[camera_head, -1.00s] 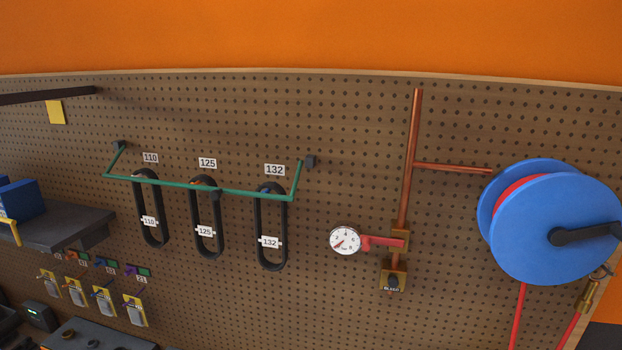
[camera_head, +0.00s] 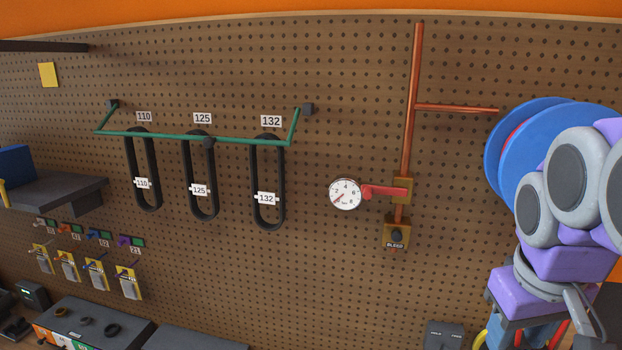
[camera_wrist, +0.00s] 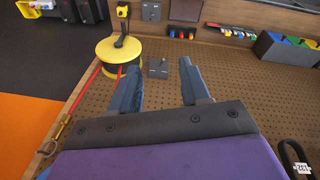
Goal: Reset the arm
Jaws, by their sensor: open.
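My arm, purple and grey, shows at the right of the head view, in front of the blue hose reel (camera_head: 520,125). My gripper (camera_wrist: 158,90) shows in the wrist view with its two dark fingers spread apart. Nothing is between the fingers. Beyond them is the brown pegboard (camera_wrist: 225,75), with a yellow and black reel (camera_wrist: 118,49) past the left finger. In the head view the gripper's fingertips are not clearly shown.
The pegboard holds a green rail (camera_head: 190,137) with several black belts, a pressure gauge (camera_head: 345,194) with a red lever, and copper pipes (camera_head: 412,100). A grey shelf (camera_head: 55,190) juts out at left. Benchtop boxes (camera_head: 90,325) stand at lower left.

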